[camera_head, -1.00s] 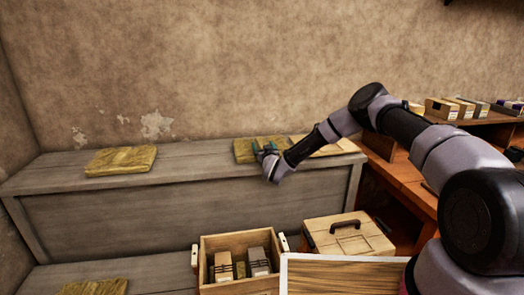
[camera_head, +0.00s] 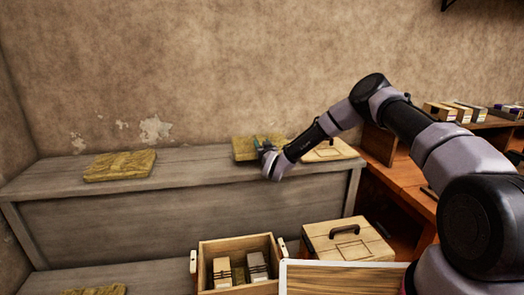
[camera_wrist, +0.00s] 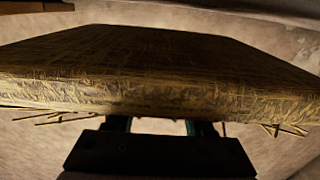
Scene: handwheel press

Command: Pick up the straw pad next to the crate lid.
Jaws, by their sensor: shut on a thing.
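The straw pad (camera_head: 244,150) is at the back of the upper grey bench, just left of the flat wooden crate lid (camera_head: 330,150). My gripper (camera_head: 262,147) is shut on the pad's near right part. In the wrist view the pad (camera_wrist: 160,80) fills the middle, with loose straws sticking out below its near edge. My gripper's fingers (camera_wrist: 161,126) meet that edge there, and their tips are hidden by the pad. The pad looks slightly raised, but a clear gap under it cannot be seen.
Another straw pad (camera_head: 120,166) lies on the upper bench (camera_head: 190,172) at the left, and one (camera_head: 95,290) lies lower left. An open crate (camera_head: 238,244) with blocks and a closed crate (camera_head: 347,240) stand in front. The plaster wall is close behind.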

